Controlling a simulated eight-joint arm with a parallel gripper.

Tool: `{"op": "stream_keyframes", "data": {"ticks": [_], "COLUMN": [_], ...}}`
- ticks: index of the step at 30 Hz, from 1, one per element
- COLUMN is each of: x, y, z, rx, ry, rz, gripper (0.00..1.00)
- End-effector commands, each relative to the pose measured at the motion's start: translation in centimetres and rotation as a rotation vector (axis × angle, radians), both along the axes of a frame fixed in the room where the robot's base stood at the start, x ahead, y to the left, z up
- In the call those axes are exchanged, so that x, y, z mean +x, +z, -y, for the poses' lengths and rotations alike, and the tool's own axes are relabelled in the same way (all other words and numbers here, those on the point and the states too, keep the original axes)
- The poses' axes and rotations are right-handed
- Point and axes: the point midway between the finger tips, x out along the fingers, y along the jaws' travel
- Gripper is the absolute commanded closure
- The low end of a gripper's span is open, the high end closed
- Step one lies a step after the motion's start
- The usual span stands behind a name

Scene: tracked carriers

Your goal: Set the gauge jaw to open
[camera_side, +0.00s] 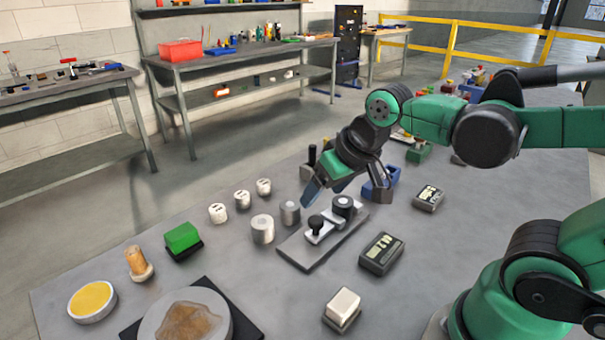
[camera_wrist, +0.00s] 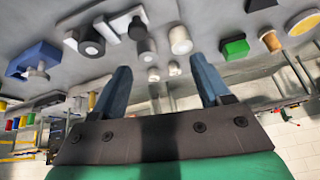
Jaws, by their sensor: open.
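The fixture that looks like the gauge (camera_side: 301,256) is a flat grey plate near the middle of the bench. It carries a silver bar (camera_side: 320,236) with a black knob (camera_side: 315,222) and a dark round post (camera_side: 343,203). The fixture also shows at the upper left of the wrist view (camera_wrist: 82,22). I cannot tell the jaw's setting. My gripper (camera_side: 340,198) is above the bench, over the far end of the plate in the side view. Its blue fingers (camera_wrist: 161,76) are spread, with nothing held between them.
Grey cylinders (camera_side: 262,229) and small white weights (camera_side: 217,213) stand left of the plate. A dark display box (camera_side: 381,254) is close on its right. A blue fixture (camera_side: 390,177) is behind. A green block (camera_side: 182,237) and yellow dish (camera_side: 92,299) are left.

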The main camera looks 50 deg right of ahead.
Motion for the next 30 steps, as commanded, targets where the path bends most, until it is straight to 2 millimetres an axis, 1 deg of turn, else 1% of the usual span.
{"op": "stream_keyframes", "data": {"ticks": [1, 6, 9, 13, 16, 20, 30], "x": [0.7, 2.5, 3.4, 4.1, 4.3, 4.4, 4.4], "y": [0.0, -1.2, -2.3, -3.4, -3.9, -4.7, -8.7], "z": [0.4, 1.6, 2.3, 2.8, 3.1, 3.2, 3.1], "rx": [0.025, 0.109, 0.138, 0.158, 0.163, 0.166, 0.164], "ry": [-0.060, -0.303, -0.430, -0.548, -0.596, -0.615, -0.613], "rz": [-0.050, -0.246, -0.342, -0.429, -0.463, -0.475, -0.472], "gripper": [0.30, 0.30, 0.30, 0.30, 0.30, 0.30, 0.30]}}
